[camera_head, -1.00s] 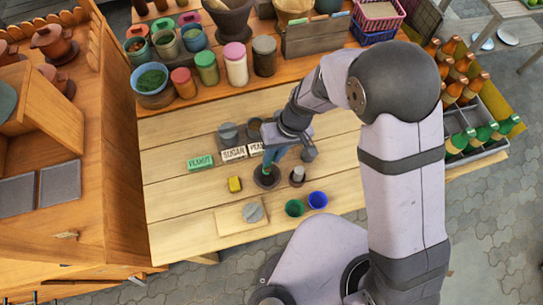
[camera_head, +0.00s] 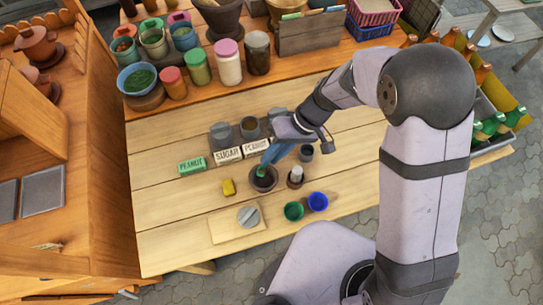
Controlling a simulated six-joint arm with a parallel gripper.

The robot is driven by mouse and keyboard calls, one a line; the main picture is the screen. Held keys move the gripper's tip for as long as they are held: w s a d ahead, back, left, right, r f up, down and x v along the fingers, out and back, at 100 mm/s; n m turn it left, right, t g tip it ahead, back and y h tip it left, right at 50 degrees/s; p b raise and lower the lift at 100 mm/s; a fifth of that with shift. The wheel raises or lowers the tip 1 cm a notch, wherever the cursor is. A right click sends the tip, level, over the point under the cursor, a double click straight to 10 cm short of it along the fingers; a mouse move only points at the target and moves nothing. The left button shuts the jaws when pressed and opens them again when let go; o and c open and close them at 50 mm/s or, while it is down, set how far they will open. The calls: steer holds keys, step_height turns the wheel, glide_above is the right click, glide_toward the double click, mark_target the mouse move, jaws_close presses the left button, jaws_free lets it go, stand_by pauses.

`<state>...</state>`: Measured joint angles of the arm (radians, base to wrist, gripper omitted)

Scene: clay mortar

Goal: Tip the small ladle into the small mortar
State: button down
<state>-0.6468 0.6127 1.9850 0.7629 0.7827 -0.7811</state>
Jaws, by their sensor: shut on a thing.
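The small mortar (camera_head: 263,186) is a dark brown bowl standing upright near the middle of the table. My gripper (camera_head: 292,139) is above and to the right of it, shut on the small ladle (camera_head: 277,152), which looks teal-blue. The ladle slants down and left from the gripper, and its lower end is over or inside the mortar's mouth; I cannot tell whether it touches. A small green patch shows at the mouth. The ladle's bowl and any contents are too small to make out. The gripper's fingers are partly hidden by my wrist.
A small dark holder with a pale upright piece (camera_head: 295,177) stands right of the mortar. Green (camera_head: 293,211) and blue (camera_head: 318,201) cups are in front. Label blocks (camera_head: 228,155) and small pots (camera_head: 220,131) stand behind.

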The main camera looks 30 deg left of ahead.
mark_target(264, 168)
steer(key=f+g+y+b, duration=0.1)
steer(key=b, duration=0.2)
steer(key=w+d+f+g+y+b, duration=0.1)
steer(key=b, duration=0.2)
steer(key=f+g+y+b, duration=0.1)
steer(key=b, duration=0.2)
steer(key=shift+w+d+f+g+y, duration=0.2)
steer(key=shift+w+d+g+y, duration=0.1)
steer(key=shift+g+y, duration=0.1)
steer(key=shift+w+b, duration=0.1)
steer(key=shift+b, duration=0.45)
stand_by(0.8)
steer(key=r+p, duration=0.1)
steer(key=s+r+t+h+p, duration=0.1)
steer(key=p, duration=0.1)
steer(key=shift+s+a+h, duration=0.1)
steer(key=shift+a+h, duration=0.2)
steer(key=shift+a, duration=0.1)
steer(key=shift+r+t+h+p, duration=0.2)
steer(key=shift+t+h+p, duration=0.2)
steer(key=shift+t, duration=0.3)
steer(key=shift+a+r, duration=0.1)
